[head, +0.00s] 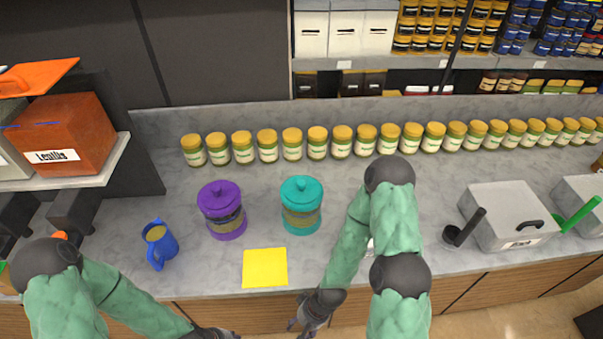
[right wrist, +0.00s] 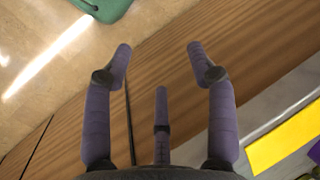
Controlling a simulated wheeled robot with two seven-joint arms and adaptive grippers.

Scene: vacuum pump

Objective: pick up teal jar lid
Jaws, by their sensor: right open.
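The teal jar lid (head: 301,188) has a round knob and sits on a clear jar with a teal base (head: 301,228), upright on the grey counter (head: 350,190). My right gripper (head: 300,326) is low at the counter's front edge, nearer to me than the jar and well apart from it. In the right wrist view its fingers (right wrist: 160,55) are spread and empty, over the wooden cabinet front. My left gripper (head: 222,334) is at the bottom edge of the head view, partly cut off, so its fingers are unclear. The lid does not show in the right wrist view.
A purple-lidded jar (head: 222,208) stands left of the teal one. A yellow square (head: 265,268) lies in front of them. A blue jug (head: 160,244) is farther left. Several yellow-lidded jars (head: 292,144) line the back. Grey bins (head: 505,215) stand right.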

